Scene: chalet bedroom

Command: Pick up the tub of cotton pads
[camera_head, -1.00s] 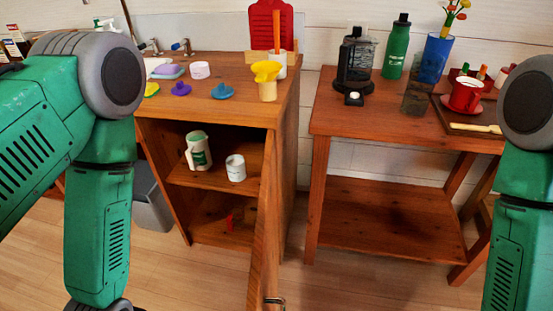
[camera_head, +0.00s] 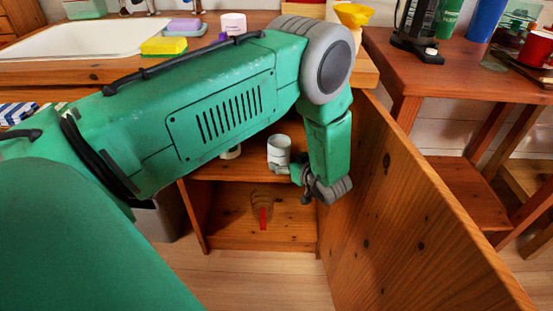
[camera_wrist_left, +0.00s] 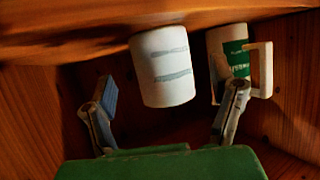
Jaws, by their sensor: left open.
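A white cylindrical tub (camera_head: 279,150), which I take to be the tub of cotton pads, stands on the cabinet's upper shelf. In the left wrist view, which looks upside down, the tub (camera_wrist_left: 162,66) has two grey bands. My left gripper (camera_head: 300,186) is at the open cabinet, just right of and below the tub in the head view. In the left wrist view its two fingers (camera_wrist_left: 173,90) are spread, with the tub between them in the picture and apparently beyond the tips. It holds nothing. My right gripper is not in view.
A white and green container with a handle (camera_wrist_left: 229,65) stands beside the tub. The open cabinet door (camera_head: 410,210) is close on the right. A clear cup with red (camera_head: 262,212) is on the lower shelf. The countertop above carries a sink (camera_head: 80,40) and another white tub (camera_head: 233,22).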

